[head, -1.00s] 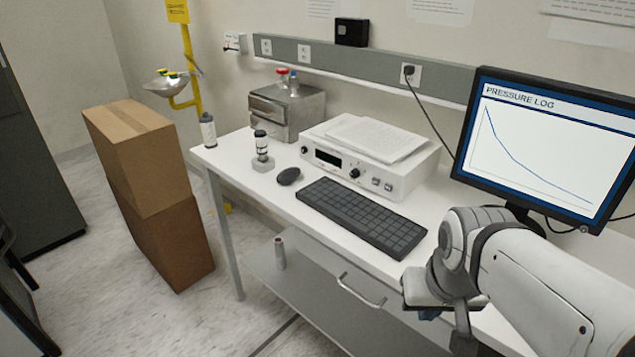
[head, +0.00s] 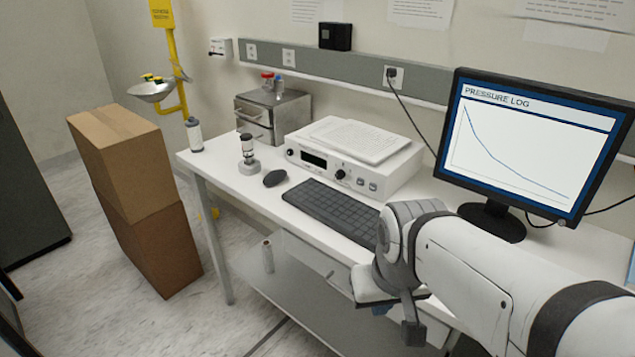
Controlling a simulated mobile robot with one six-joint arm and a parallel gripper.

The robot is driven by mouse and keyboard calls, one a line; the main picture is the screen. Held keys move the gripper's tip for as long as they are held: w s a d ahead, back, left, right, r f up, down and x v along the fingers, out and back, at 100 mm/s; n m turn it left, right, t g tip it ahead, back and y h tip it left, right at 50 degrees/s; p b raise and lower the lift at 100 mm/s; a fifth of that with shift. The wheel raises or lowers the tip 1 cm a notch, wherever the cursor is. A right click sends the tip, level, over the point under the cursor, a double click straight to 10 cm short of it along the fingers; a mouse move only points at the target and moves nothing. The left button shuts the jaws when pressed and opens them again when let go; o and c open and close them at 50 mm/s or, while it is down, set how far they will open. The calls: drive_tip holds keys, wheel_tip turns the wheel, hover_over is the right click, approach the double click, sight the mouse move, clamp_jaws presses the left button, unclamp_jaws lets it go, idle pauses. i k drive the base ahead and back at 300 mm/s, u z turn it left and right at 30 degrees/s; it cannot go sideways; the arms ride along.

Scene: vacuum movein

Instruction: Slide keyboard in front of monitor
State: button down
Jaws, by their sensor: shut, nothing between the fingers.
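The dark grey keyboard (head: 325,206) lies on the white desk, to the left of the monitor and in front of a white instrument. My arm hides its right end. The monitor (head: 535,140) stands at the right of the desk on a black round base and shows a pressure log curve. My gripper (head: 413,334) points downward near the desk's front edge, below and right of the keyboard in the picture. It is shut and empty. I cannot tell if any part of it touches the desk.
The white instrument (head: 357,170) with papers on top stands behind the keyboard. A black mouse (head: 275,178), a small device (head: 249,158) and a bottle (head: 194,135) are to its left. Stacked cardboard boxes (head: 130,165) stand on the floor at left.

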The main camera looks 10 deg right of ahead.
sight(355, 220)
drive_tip(key=z, duration=0.05)
drive_tip(key=k, duration=0.5)
drive_tip(key=u, duration=0.6)
drive_tip(key=i, duration=1.1)
drive_tip(key=z, duration=0.35)
